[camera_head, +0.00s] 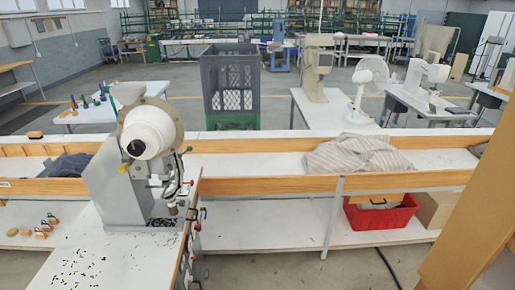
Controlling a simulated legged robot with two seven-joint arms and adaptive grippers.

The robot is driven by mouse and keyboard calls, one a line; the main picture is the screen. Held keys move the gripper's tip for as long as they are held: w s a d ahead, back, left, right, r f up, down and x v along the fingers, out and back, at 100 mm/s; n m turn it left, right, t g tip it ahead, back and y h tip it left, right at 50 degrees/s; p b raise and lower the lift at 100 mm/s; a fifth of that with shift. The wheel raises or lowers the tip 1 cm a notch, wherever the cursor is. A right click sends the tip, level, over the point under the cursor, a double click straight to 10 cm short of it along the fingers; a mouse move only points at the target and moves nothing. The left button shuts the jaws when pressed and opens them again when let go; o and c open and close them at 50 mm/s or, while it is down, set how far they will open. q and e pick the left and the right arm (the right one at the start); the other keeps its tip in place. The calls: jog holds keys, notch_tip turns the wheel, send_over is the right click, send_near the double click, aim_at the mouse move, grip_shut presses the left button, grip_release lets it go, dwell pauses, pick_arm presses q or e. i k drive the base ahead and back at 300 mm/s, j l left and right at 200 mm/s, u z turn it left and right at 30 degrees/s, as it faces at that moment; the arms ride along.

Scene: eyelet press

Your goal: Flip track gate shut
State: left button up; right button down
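The eyelet press (112,190) stands on a white table at the front left, with a grey body and a round white hopper (152,128) facing me. Below the hopper is a small metal mechanism with a thin bar ending in a red tip (190,183). The track gate is too small to pick out there, and I cannot tell whether it is open or shut. Neither of my grippers shows in the head view.
Small dark bits are scattered on the press table (125,255). A long wood-edged bench (265,172) runs behind, with grey cloth (357,154) on it. A red crate (380,215) sits on the lower shelf. A wooden post (470,235) blocks the right front.

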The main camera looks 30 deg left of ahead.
aim_at(189, 149)
jog(key=u, duration=1.55)
jog(key=i+l+z, duration=0.1)
jog(key=l+z, duration=0.15)
jog(key=z, duration=0.2)
